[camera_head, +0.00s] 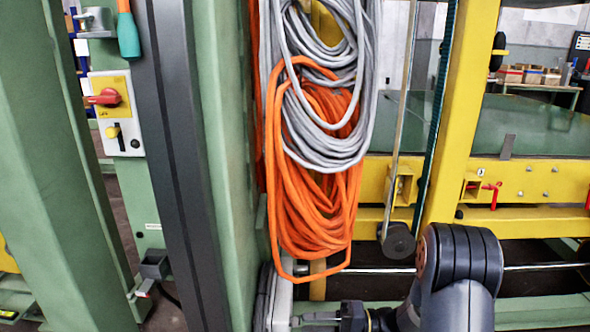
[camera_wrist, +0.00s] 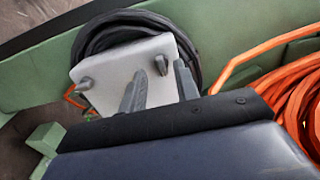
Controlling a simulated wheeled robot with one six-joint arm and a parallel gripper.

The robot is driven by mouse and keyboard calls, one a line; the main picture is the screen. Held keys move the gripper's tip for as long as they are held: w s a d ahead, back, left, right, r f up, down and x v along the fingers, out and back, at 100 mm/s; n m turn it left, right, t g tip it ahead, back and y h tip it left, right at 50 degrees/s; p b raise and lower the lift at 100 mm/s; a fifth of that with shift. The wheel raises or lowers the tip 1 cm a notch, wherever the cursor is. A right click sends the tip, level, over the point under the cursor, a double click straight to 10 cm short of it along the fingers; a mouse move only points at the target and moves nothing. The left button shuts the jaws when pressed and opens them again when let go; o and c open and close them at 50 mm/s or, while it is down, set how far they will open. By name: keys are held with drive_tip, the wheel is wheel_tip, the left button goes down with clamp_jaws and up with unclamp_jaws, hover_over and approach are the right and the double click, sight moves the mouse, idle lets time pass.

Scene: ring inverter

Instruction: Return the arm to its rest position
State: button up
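My gripper (camera_wrist: 160,70) shows in the wrist view with two grey fingers standing apart and nothing seen between them. Its fingertips lie in front of a pale plate (camera_wrist: 112,72) with short metal pegs; I cannot tell whether they touch it. In the head view my gripper (camera_head: 305,320) is at the bottom centre, pointing left towards the edge of this plate (camera_head: 282,305). My dark grey arm (camera_head: 460,270) comes in from the bottom right.
Orange cable coils (camera_head: 305,190) and grey cable coils (camera_head: 330,150) hang on the green column (camera_head: 225,200) just above my gripper. A black coil (camera_wrist: 135,28) sits behind the plate. A red switch (camera_head: 106,98) is at the left. Yellow framework (camera_head: 465,110) stands behind my arm.

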drive_tip(key=d+p, duration=0.2)
drive_tip(key=d, duration=0.7)
drive_tip(key=shift+m, duration=0.4)
drive_tip(key=a, duration=0.7)
drive_tip(key=a+b, duration=0.1)
drive_tip(key=a, duration=0.3)
drive_tip(key=shift+r, duration=0.3)
drive_tip(key=shift+m+p, duration=0.3)
drive_tip(key=m+p, duration=0.3)
drive_tip(key=p, duration=0.1)
drive_tip(key=shift+m, duration=0.3)
drive_tip(key=m+p, duration=0.3)
drive_tip(key=p, duration=0.1)
drive_tip(key=shift+r+m, duration=0.1)
drive_tip(key=shift+m, duration=0.2)
drive_tip(key=m+p, duration=0.5)
drive_tip(key=shift+w, duration=0.15)
drive_tip(key=m+p, duration=0.4)
drive_tip(key=shift+m+p, duration=0.3)
drive_tip(key=shift+p, duration=0.05)
drive_tip(key=shift+d, duration=1.1)
